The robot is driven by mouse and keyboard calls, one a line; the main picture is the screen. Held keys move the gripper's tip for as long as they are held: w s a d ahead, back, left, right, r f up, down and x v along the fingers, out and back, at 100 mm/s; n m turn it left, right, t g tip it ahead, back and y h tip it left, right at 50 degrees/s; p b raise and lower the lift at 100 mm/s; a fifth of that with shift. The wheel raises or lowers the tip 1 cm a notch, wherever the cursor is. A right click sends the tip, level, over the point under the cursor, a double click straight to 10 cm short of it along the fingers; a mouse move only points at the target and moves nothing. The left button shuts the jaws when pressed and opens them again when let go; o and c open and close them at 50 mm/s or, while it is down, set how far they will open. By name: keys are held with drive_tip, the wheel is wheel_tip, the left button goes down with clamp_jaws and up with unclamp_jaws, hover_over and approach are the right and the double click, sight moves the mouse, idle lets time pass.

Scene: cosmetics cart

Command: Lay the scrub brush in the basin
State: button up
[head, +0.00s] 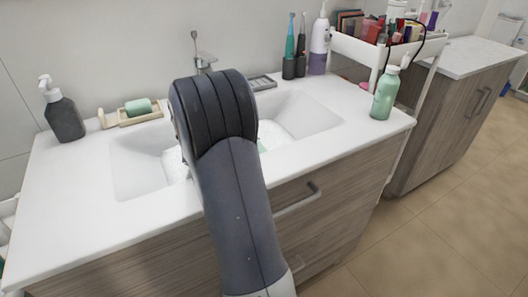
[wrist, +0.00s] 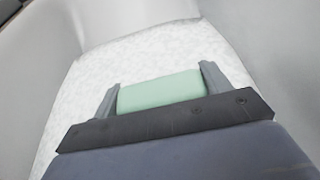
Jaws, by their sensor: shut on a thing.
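The white basin (head: 315,115) is set into the vanity top, and its speckled, foamy-looking floor also fills much of the wrist view (wrist: 140,55). My gripper (wrist: 160,78) is low inside the basin, its two grey fingers shut on a light green block, which I take to be the scrub brush (wrist: 160,92). Only its green face shows between the fingers; the rest is hidden. It looks at or near the basin floor, but I cannot tell whether it touches. In the head view my arm hides the gripper and nearly all of the brush.
A dark pump bottle (head: 63,117) and a green soap on a wooden dish (head: 138,107) stand left. The faucet (head: 203,62) is behind the basin. Toothbrushes, a purple bottle (head: 319,45) and a green bottle (head: 385,95) stand right. The counter's left front (head: 75,215) is clear.

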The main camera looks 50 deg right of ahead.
drive_tip(key=shift+f, duration=0.2)
drive_tip(key=o, duration=1)
drive_tip(key=shift+c, duration=0.2)
drive_tip(key=shift+r, duration=0.25)
drive_tip(key=p+v, duration=0.2)
drive_tip(key=v, duration=1)
drive_tip(key=shift+s, duration=0.1)
